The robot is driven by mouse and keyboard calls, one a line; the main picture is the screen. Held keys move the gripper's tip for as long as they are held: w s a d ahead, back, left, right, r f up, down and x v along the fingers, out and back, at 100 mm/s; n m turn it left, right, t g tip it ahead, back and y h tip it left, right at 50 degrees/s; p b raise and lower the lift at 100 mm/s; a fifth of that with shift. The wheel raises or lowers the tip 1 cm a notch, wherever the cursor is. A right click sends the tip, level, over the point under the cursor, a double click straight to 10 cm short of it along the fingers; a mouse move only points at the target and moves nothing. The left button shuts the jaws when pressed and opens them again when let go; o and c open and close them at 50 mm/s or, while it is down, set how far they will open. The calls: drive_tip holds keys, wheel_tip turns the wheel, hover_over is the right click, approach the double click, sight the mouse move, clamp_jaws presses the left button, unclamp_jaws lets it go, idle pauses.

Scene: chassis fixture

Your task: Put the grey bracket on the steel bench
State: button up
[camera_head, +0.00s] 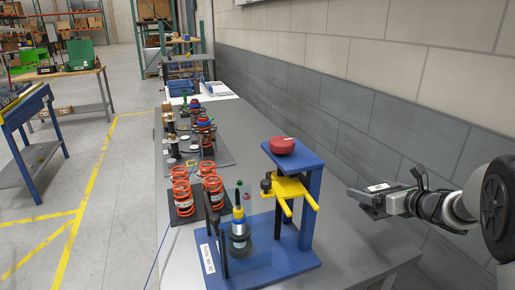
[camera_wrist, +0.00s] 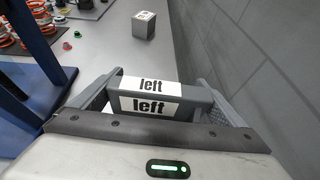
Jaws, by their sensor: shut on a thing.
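The grey bracket (camera_wrist: 190,88), with white labels reading "left", is held between the fingers of my gripper (camera_wrist: 158,95) in the wrist view. In the head view, my gripper (camera_head: 374,203) is at the right, beside the blue press stand and near the wall, with the bracket's white label (camera_head: 378,187) showing. My gripper is shut on the bracket. The long grey bench (camera_head: 185,262) runs along the wall, and its top also shows in the wrist view (camera_wrist: 185,45). The bracket appears above the bench's right side; its exact height is unclear.
A blue press stand (camera_head: 306,205) with a red round piece (camera_head: 282,145) on top stands left of my gripper. Orange springs (camera_head: 182,196) stand farther left. A small grey labelled block (camera_wrist: 144,26) sits on the bench ahead. The block wall (camera_wrist: 265,60) is close on the right.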

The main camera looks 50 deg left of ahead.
sight(359, 221)
drive_tip(key=shift+n+y, duration=0.3)
drive_tip(key=f, duration=0.3)
drive_tip(key=a+f, duration=0.1)
drive_tip(key=f, duration=0.2)
drive_tip(key=a+f+b, duration=0.1)
drive_tip(key=f, duration=0.2)
drive_tip(key=shift+s+f, duration=0.15)
drive_tip(key=shift+s, duration=0.1)
drive_tip(key=shift+f, duration=0.2)
drive_tip(key=o, duration=1.1)
drive_tip(key=shift+g, duration=0.4)
drive_tip(key=shift+d+r, duration=0.1)
drive_tip(key=shift+r, duration=0.15)
drive_tip(key=v, duration=1.1)
drive_tip(key=shift+s+d, duration=0.25)
drive_tip(key=shift+d, duration=0.05)
